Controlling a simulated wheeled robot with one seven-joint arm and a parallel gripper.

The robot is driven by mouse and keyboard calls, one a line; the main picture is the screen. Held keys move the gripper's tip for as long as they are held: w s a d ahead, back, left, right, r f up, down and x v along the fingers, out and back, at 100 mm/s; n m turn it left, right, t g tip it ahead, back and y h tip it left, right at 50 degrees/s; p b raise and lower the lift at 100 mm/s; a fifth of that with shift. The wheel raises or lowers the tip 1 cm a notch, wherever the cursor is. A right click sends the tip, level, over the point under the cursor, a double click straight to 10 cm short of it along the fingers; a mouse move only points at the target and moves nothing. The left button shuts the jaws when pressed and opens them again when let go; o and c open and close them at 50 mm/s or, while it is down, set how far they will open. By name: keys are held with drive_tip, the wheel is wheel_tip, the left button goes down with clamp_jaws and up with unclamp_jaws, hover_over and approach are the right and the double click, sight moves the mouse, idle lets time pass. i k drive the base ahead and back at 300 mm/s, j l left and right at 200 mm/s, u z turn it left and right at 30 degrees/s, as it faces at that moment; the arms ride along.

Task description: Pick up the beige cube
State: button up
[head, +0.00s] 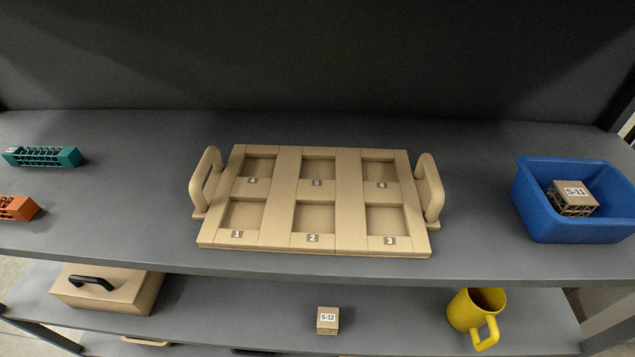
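Two beige cube-like blocks show in the head view. One beige cube labelled S-11 (573,197) lies tilted inside the blue bin (580,232) at the right of the upper shelf; its sides look like an open lattice. The other beige cube, labelled S-12 (327,320), sits on the lower shelf, in the middle, in front of the upper shelf's edge. My gripper is not in view, and nothing is seen holding either cube.
A beige tray (281,205) with numbered pockets and two handles stands mid upper shelf (120,225). Teal (42,157) and orange (16,208) lattice blocks lie at left. The lower shelf (230,312) holds a beige box (130,293) and a yellow mug (466,312).

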sight(573, 194)
drive_tip(key=k+j, duration=0.1)
drive_tip(key=j, duration=0.35)
drive_tip(key=k+j, duration=0.1)
drive_tip(key=j, duration=0.85)
drive_tip(key=k+j+z, duration=0.1)
drive_tip(key=j, duration=0.35)
drive_tip(key=k+j, duration=0.05)
